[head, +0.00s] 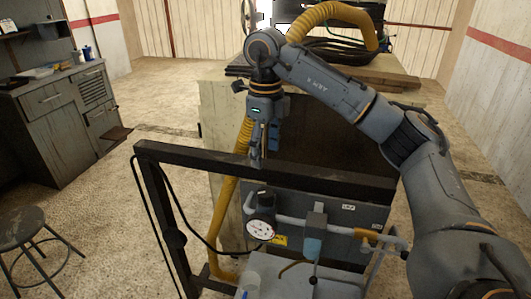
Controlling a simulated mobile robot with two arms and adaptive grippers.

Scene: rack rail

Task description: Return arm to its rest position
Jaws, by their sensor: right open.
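My right arm comes in from the right, arches over the dark rack rail (330,178) and bends down at its wrist. My right gripper (257,155) points down with open fingers, at the rail's back edge in the picture. I see nothing held between its fingers. Whether it touches the rail or hangs just behind it, I cannot tell. My left gripper is not in view.
Below the rail are a pressure gauge (261,230), pipes and a grey panel (345,212). A yellow hose (232,195) runs down behind the rail. A stool (22,228) and cabinet (55,110) stand left. Boards (385,78) with coiled hose lie behind. Floor between is clear.

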